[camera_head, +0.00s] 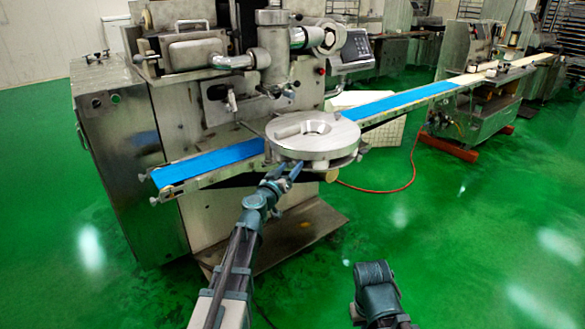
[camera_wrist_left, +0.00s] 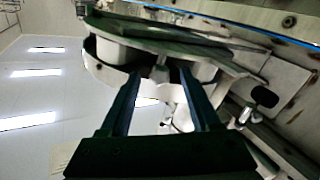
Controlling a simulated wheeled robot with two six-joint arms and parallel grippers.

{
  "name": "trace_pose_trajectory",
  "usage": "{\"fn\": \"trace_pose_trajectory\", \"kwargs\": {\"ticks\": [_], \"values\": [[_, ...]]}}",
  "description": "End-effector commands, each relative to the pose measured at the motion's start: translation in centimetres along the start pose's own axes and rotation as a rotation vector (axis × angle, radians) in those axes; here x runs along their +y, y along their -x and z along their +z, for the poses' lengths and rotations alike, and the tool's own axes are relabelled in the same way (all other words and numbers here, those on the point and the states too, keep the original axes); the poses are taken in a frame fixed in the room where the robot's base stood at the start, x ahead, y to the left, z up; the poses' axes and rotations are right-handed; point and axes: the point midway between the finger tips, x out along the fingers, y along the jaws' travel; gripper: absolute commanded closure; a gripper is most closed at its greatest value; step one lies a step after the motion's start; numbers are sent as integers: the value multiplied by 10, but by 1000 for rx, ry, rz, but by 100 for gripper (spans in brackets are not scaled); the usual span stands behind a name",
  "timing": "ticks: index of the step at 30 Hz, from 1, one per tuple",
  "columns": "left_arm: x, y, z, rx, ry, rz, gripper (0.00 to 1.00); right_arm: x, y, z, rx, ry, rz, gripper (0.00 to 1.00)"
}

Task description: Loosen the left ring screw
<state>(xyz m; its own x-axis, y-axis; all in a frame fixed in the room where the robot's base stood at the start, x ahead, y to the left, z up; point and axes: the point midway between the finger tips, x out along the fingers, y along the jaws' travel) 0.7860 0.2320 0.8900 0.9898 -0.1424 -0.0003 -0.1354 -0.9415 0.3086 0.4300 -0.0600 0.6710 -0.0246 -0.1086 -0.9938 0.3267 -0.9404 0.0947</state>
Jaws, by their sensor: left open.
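The round metal ring plate (camera_head: 318,137) sits over the blue conveyor belt on the machine. My left gripper (camera_head: 285,171) reaches its near lower edge, with two dark fingers apart. In the left wrist view the left gripper (camera_wrist_left: 160,76) is open under the ring's underside (camera_wrist_left: 110,68). A small pale metal screw (camera_wrist_left: 160,72) hangs between the two fingertips; I cannot tell whether either finger touches it. In the head view this screw is hidden by the fingers and ring. Part of my right arm shows at the bottom right; its fingers do not show.
The blue belt (camera_head: 212,162) runs left and right of the ring. A dark knob (camera_wrist_left: 264,96) is right of the fingers in the wrist view. A metal plate (camera_head: 312,226) lies low below the ring. The green floor in front is clear; a red hose (camera_head: 398,188) crosses it at right.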

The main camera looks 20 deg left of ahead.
Motion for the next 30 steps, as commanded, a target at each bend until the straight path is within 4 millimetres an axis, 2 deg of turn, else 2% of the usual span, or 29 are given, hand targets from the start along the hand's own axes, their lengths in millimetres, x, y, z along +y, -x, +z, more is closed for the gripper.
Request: {"fn": "trace_pose_trajectory", "kwargs": {"ticks": [6,16,30], "values": [[0,0,0,0,0,0,39,0,0,0,0,0,0,100],[0,0,0,0,0,0,98,0,0,0,0,0,0,100],[0,0,0,0,62,0,100,0,0,0,0,0,0,100]]}}
